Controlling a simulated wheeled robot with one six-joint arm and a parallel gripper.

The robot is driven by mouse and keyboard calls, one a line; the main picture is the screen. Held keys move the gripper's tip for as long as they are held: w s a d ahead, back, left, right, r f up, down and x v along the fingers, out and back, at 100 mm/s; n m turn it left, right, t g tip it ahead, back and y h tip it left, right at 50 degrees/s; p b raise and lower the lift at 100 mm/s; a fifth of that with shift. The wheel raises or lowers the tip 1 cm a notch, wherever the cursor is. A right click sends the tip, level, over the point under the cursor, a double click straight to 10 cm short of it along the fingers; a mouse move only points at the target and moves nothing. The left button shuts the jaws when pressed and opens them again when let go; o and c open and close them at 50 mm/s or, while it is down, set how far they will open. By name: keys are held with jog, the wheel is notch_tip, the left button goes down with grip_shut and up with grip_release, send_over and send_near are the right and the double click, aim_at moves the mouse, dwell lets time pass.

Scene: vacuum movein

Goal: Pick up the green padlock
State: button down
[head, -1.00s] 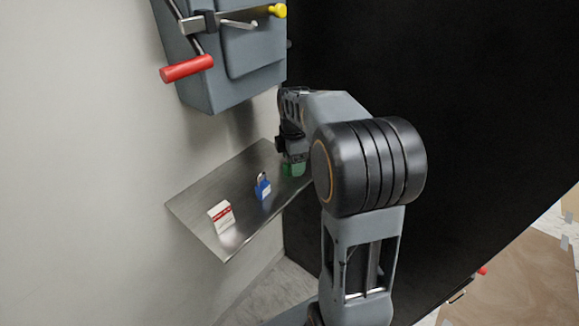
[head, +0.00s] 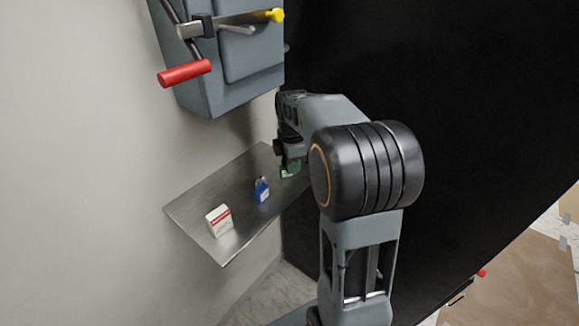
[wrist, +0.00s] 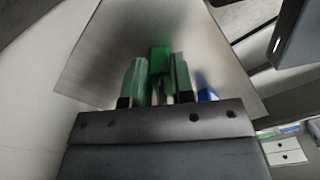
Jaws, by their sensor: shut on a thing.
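The green padlock (wrist: 159,58) is between the two fingers of my gripper (wrist: 158,72) in the wrist view, and the fingers are shut on it. In the head view the green padlock (head: 290,172) shows just below my gripper (head: 290,162), over the far end of a metal shelf (head: 195,207). It is partly hidden by the gripper and arm. I cannot tell whether it touches the shelf.
A blue padlock (head: 262,190) stands on the shelf, close to the gripper's side; it also shows in the wrist view (wrist: 207,94). A white and red box (head: 219,221) sits nearer the front. A grey wall box (head: 225,70) with red and yellow handles hangs above. A black panel (head: 490,130) is at right.

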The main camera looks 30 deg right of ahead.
jog(key=shift+r, duration=0.55)
notch_tip(320, 180, up, 2)
jog(key=shift+r, duration=0.15)
jog(key=s+a+r+b, duration=0.1)
jog(key=s+a+r, duration=0.2)
jog(key=s+r, duration=0.6)
jog(key=s, duration=0.4)
jog(key=shift+s+a+r+b, duration=0.2)
jog(key=shift+s+r+b, duration=0.1)
